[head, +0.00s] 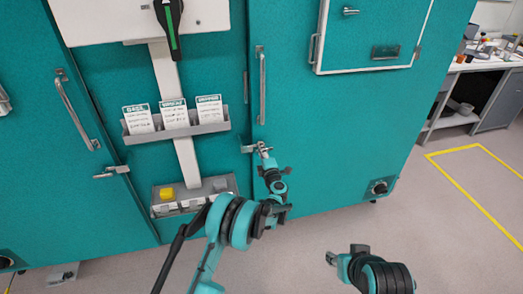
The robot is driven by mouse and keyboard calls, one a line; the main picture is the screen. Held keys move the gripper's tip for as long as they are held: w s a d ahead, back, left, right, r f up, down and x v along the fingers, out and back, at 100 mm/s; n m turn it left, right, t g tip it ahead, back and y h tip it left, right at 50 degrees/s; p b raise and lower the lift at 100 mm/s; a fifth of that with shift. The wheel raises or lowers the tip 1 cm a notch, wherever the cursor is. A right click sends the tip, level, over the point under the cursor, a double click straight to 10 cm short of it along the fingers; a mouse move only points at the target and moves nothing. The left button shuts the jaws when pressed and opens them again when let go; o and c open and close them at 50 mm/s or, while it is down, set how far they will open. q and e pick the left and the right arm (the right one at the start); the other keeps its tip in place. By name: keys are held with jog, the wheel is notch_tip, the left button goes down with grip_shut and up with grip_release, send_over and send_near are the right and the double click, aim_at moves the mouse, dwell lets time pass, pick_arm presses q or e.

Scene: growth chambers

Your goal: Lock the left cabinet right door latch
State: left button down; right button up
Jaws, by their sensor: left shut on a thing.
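The teal right door (330,130) has a tall metal handle (261,88) near its left edge. Below the handle, a small metal latch (249,148) sits at the door's edge. My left gripper (266,158) is at this latch and shut on its lever; the fingers partly hide the lever, so I cannot tell its exact angle. A similar latch (112,172) sits by the door on the left, with no gripper near it. My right gripper (345,256) is low in front, over the floor, away from the doors; its finger gap is unclear.
Between the doors, a rack (178,130) of labelled cards and a lower tray (194,207) with a yellow block stick out near my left arm. Floor (450,235) at right is clear, with yellow tape. A bench (485,70) stands behind.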

pick_arm(q)
jog(key=c, duration=1.4)
grip_release()
jog(key=v, duration=1.2)
